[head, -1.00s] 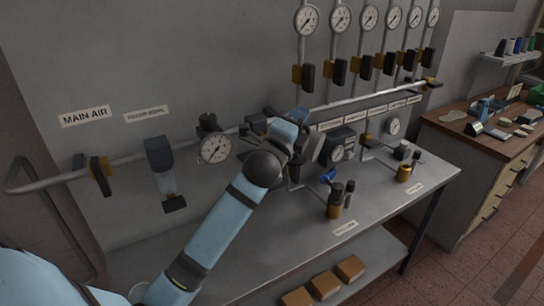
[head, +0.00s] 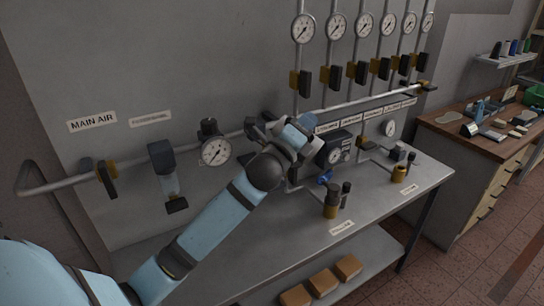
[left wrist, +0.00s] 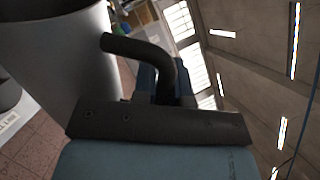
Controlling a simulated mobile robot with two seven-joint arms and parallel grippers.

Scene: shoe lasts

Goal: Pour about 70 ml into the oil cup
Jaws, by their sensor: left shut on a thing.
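My left gripper (head: 303,130) reaches over the bench near the wall piping, mostly hidden by its own wrist in the head view. In the left wrist view it is shut on what looks like the dark curved handle (left wrist: 160,50) of a large pale grey cylindrical vessel (left wrist: 60,65). The vessel's contents are not visible, and in the head view it is hidden or cannot be made out. A small brass cup-like fitting with a dark top (head: 331,208) stands on the bench, with another brass one (head: 398,174) farther right. I cannot tell which is the oil cup. My right gripper is not in view.
The grey bench (head: 378,205) has bare room between the brass fittings. A blue lever-like part (head: 325,177) lies just below my gripper. A gauge (head: 215,151), a grey meter box (head: 335,150) and a long pipe (head: 350,105) line the wall. A wooden workbench (head: 475,150) stands right.

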